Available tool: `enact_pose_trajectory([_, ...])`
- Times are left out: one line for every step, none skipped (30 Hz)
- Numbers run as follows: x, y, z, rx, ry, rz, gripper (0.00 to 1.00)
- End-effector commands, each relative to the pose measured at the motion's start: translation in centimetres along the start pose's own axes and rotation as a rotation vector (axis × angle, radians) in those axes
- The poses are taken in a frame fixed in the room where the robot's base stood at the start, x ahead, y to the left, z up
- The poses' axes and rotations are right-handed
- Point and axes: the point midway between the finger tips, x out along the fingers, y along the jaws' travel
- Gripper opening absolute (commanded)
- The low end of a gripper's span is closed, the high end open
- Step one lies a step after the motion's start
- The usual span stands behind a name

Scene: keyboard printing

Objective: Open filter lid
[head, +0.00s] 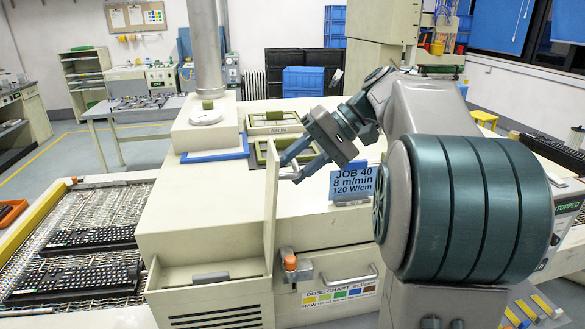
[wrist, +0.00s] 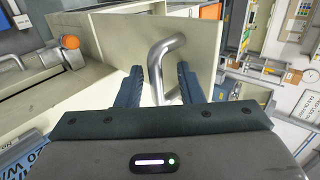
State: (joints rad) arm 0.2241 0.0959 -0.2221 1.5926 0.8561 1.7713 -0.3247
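The filter lid (head: 269,205) is a thin beige panel standing upright on the front of the beige machine. An open compartment with a grey bar (head: 210,278) shows at its left. In the wrist view the lid (wrist: 115,35) fills the upper middle, with a bent metal handle (wrist: 162,60) on its face. My gripper (head: 291,167) is at the lid's upper part. In the wrist view its two dark fingers (wrist: 158,80) are apart, with the handle between them and a visible gap beside it. Firm contact with the handle does not show.
An orange-tipped latch (head: 290,262) stands at the front, right of the lid; it also shows in the wrist view (wrist: 70,42). A blue job sign (head: 352,182) stands on the machine top. Keyboards (head: 75,280) lie on the mesh conveyor at left.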

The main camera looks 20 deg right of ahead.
Motion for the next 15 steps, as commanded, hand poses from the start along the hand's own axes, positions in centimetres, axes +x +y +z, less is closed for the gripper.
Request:
enact_pose_trajectory([-0.7,0.1,-0.1,0.001,0.004,0.001,0.34])
enact_pose_trajectory([-1.2,0.1,-0.1,0.0,0.004,0.001,0.34])
enact_pose_trajectory([-2.0,0.1,-0.1,0.0,0.005,0.002,0.34])
enact_pose_trajectory([-2.6,0.1,-0.1,0.001,0.005,0.002,0.34])
enact_pose_trajectory([-3.3,0.1,-0.1,0.002,0.007,0.002,0.34])
enact_pose_trajectory([-4.1,0.1,-0.1,0.002,0.006,0.001,0.34])
enact_pose_trajectory([-4.8,0.2,-0.1,0.002,0.005,0.002,0.34])
enact_pose_trajectory([-5.5,0.1,-0.1,0.002,0.006,0.002,0.34])
enact_pose_trajectory([-6.3,0.1,-0.1,0.002,0.005,0.002,0.34])
enact_pose_trajectory([-7.0,0.2,-0.1,0.003,0.004,0.002,0.34])
enact_pose_trajectory([-7.6,0.2,-0.1,0.003,0.005,0.003,0.34])
enact_pose_trajectory([-8.7,-0.3,0.0,0.004,0.003,0.002,0.34])
enact_pose_trajectory([-9.3,-0.4,0.0,0.005,0.003,0.001,0.34])
enact_pose_trajectory([-9.8,-0.3,0.0,0.005,0.003,0.001,0.34])
enact_pose_trajectory([-10.5,-0.3,0.0,0.005,0.003,0.0,0.34])
